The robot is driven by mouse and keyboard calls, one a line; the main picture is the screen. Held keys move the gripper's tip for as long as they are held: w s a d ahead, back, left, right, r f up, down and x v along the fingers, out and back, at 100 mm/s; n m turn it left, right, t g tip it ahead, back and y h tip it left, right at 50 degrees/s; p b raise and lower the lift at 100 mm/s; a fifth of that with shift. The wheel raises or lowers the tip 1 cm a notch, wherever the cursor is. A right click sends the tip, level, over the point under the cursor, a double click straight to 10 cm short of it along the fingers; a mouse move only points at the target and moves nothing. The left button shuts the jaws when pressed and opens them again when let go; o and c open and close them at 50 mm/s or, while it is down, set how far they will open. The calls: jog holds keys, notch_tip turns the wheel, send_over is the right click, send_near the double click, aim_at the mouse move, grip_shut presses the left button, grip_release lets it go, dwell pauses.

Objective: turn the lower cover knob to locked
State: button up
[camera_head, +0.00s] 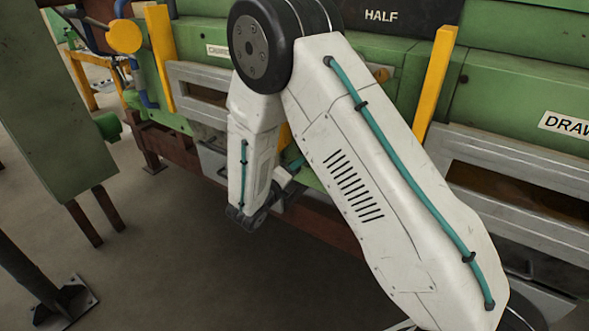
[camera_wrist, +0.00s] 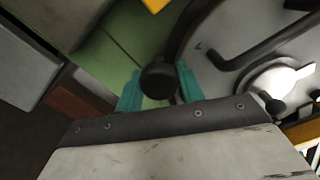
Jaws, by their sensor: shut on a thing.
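In the wrist view a dark round knob (camera_wrist: 158,78) sits between the two teal fingers of my gripper (camera_wrist: 159,88), one finger on each side. My gripper is shut on this knob. The knob stands in front of a green panel, beside the edge of a round grey cover (camera_wrist: 225,60). The frames do not show clearly which marking the knob points to. In the head view my own arm hides the knob and most of my gripper.
A small dark knob (camera_wrist: 275,107) by a bright white disc is at the right of the wrist view. A dark bent handle (camera_wrist: 262,45) crosses the grey cover. In the head view, yellow posts (camera_head: 435,82) and grey-framed openings (camera_head: 520,205) line the green furnace front.

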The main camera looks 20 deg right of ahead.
jog(key=n, duration=0.5)
dwell(0.6)
jog(key=o, duration=1)
jog(key=shift+a, duration=0.1)
jog(key=v, duration=0.7)
jog(key=shift+s+a, duration=0.25)
